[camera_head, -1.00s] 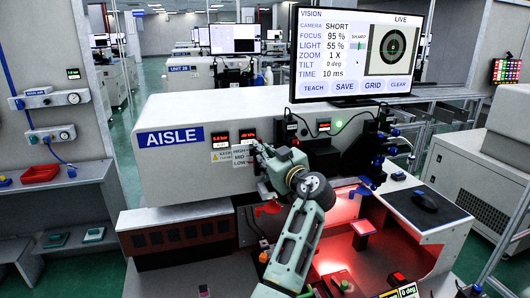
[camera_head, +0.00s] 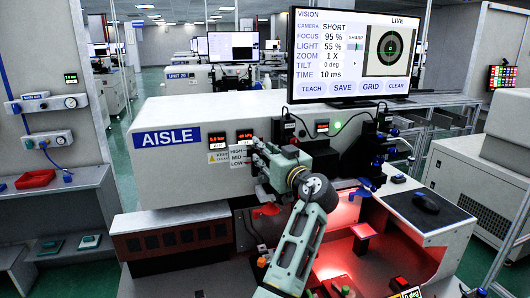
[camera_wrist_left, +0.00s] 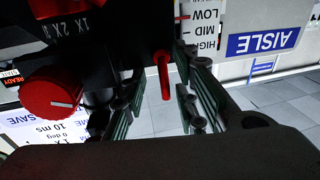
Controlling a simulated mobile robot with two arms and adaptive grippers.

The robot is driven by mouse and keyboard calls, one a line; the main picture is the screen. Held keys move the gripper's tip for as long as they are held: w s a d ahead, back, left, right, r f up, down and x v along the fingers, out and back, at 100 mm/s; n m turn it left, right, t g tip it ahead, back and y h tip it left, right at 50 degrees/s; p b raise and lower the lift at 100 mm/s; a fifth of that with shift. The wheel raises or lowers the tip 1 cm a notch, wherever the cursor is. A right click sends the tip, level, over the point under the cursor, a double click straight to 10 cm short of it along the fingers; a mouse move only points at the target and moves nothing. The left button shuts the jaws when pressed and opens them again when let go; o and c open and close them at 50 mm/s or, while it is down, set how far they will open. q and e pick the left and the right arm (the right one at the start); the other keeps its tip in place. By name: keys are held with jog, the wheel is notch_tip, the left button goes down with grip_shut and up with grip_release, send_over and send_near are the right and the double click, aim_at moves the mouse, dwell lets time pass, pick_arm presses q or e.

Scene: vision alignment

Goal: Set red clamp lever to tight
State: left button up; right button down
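A slim red lever (camera_wrist_left: 165,74) hangs from a dark housing in the left wrist view; I take it for the clamp lever. My left gripper (camera_head: 260,152) is at the front of the machine beside the HIGH/MID/LOW label (camera_head: 238,157). In the left wrist view its green-padded fingers (camera_wrist_left: 160,98) stand apart, one on each side of the lever, with gaps. I cannot make out the lever in the head view, where the gripper and arm cover that spot. My right gripper is not in view.
A red knob (camera_wrist_left: 52,95) sits beside the lever by a 1X/2X scale. The white AISLE cabinet (camera_head: 180,185) is left of my arm. The vision monitor (camera_head: 350,55) stands above. A red-lit bay (camera_head: 340,235) and a mouse (camera_head: 425,202) are to the right.

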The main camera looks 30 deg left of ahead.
pick_arm(q)
jog(key=shift+s, duration=0.1)
jog(key=v, duration=1.2)
dwell(0.4)
